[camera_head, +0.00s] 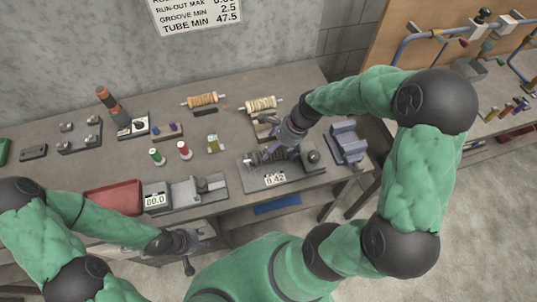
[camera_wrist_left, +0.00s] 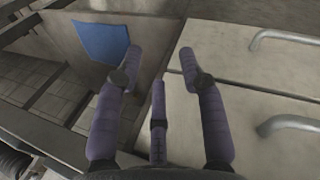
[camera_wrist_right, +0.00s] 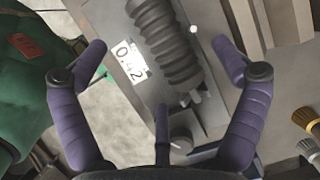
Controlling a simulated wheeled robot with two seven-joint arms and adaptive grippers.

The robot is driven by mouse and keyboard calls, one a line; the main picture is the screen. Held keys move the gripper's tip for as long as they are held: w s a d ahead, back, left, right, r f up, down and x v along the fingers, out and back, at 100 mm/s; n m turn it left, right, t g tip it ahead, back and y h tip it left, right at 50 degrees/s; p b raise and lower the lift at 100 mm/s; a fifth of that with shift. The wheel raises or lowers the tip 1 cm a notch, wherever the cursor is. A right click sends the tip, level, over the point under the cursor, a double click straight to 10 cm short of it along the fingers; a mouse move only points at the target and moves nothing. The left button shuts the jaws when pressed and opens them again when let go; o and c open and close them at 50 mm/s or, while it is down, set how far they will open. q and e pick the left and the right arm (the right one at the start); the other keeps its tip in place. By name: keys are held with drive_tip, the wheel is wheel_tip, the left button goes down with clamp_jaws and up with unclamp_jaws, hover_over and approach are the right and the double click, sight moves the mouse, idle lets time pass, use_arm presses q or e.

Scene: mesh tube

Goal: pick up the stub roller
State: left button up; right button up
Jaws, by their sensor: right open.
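A dark ribbed roller (camera_wrist_right: 165,45) lies in a grey fixture (camera_head: 318,172) with a 0.42 tag (camera_head: 275,179). I take it for the stub roller, though I cannot be sure. Part of it shows in the head view (camera_head: 258,158), left of my right gripper. My right gripper (camera_head: 277,153) is open above the fixture; in the right wrist view its fingers (camera_wrist_right: 160,46) stand apart on either side of the roller, and I see no grip. My left gripper (camera_head: 201,238) is open and empty in front of the bench; its fingers (camera_wrist_left: 160,52) are spread in the left wrist view.
Two wound rollers (camera_head: 203,100) (camera_head: 262,104) lie behind on the bench. A blue-grey block (camera_head: 346,142) stands right of the fixture. A gauge with a 00.0 display (camera_head: 157,199) and a red tray (camera_head: 112,197) are to the left. Small spools (camera_head: 184,150) stand mid-bench.

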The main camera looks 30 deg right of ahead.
sight(270, 157)
drive_tip(key=shift+b+x, duration=0.75)
drive_tip(key=shift+x, duration=2.3)
drive_tip(key=shift+s+d, duration=0.1)
drive_tip(key=shift+s, duration=0.05)
drive_tip(key=c, duration=1.6)
drive_tip(key=shift+r, duration=0.1)
